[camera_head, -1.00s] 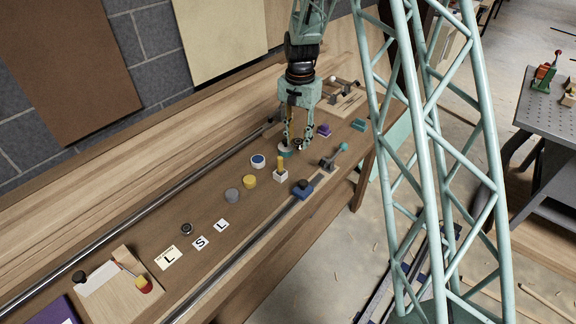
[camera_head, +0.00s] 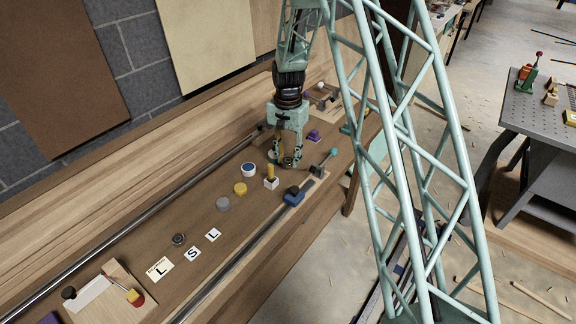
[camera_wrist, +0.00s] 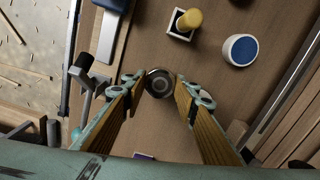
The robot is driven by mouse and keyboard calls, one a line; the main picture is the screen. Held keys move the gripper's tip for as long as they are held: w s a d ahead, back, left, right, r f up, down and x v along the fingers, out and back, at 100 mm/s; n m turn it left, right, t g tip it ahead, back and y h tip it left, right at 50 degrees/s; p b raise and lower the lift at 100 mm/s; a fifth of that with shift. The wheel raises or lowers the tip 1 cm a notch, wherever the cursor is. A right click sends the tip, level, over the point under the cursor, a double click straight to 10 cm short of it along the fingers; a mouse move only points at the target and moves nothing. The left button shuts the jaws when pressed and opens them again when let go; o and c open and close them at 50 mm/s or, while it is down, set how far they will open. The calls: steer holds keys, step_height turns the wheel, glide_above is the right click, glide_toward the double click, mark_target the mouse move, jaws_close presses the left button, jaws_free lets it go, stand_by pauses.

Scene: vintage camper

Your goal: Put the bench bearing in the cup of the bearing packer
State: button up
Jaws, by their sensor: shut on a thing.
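My gripper (camera_head: 288,163) points down over the workbench, its fingertips closed on a small dark ring-shaped bearing (camera_wrist: 160,83). In the wrist view the bearing sits between the two fingertips (camera_wrist: 160,88), its round face toward the camera. I cannot tell whether it touches the bench or hangs just above it. A grey lever device with a teal ball (camera_head: 323,163) stands just right of the gripper; it also shows left of the fingers in the wrist view (camera_wrist: 88,92). I cannot tell for sure whether it is the bearing packer, and no cup is clearly visible.
Another dark ring (camera_head: 178,239) lies near letter cards (camera_head: 192,254). A purple block (camera_head: 313,135) is behind the gripper.

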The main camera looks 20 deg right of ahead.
mark_target(288, 160)
steer(key=shift+f, duration=1.85)
steer(key=shift+f, duration=0.2)
steer(key=o, duration=0.9)
steer(key=shift+o, duration=0.2)
steer(key=shift+r, duration=0.2)
step_height(288, 160, up, 11)
steer(key=shift+r, duration=0.5)
